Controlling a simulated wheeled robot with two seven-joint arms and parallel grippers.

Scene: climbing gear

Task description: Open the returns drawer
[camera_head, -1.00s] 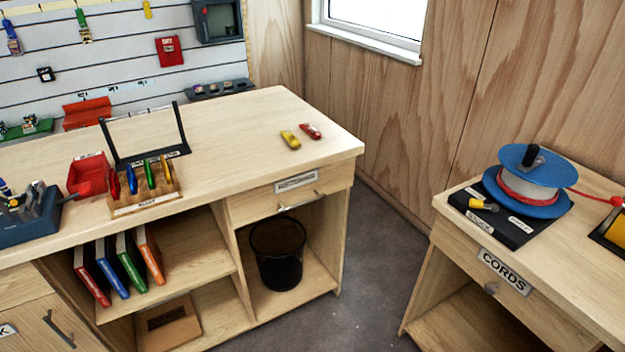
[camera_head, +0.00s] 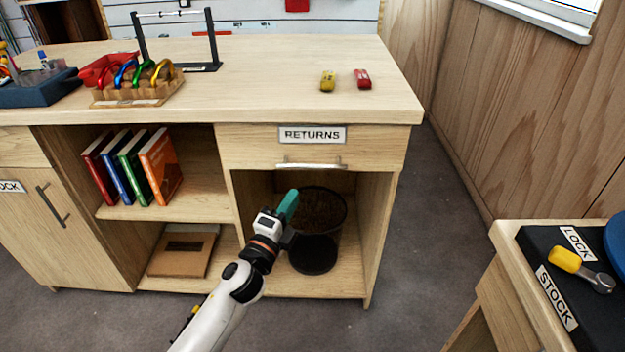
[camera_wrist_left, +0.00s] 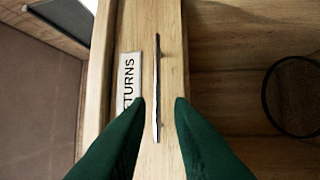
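The returns drawer (camera_head: 232,150) is shut under the right end of the workbench top, with a RETURNS label (camera_head: 312,134) above a metal bar handle (camera_head: 312,164). My left gripper (camera_head: 289,203) is in front of and below the handle in the head view. In the left wrist view its two green fingers (camera_wrist_left: 160,102) are apart, with the handle (camera_wrist_left: 157,90) showing between and beyond their tips. Nothing is held, and I cannot tell that any finger touches the handle. My right gripper is not in view.
A black mesh bin (camera_head: 318,215) stands in the open cubby below the drawer. Books (camera_head: 130,165) fill a shelf to the left. Yellow (camera_head: 328,81) and red (camera_head: 363,79) items lie on the bench top. Another bench (camera_head: 500,240) stands at the right; floor lies between.

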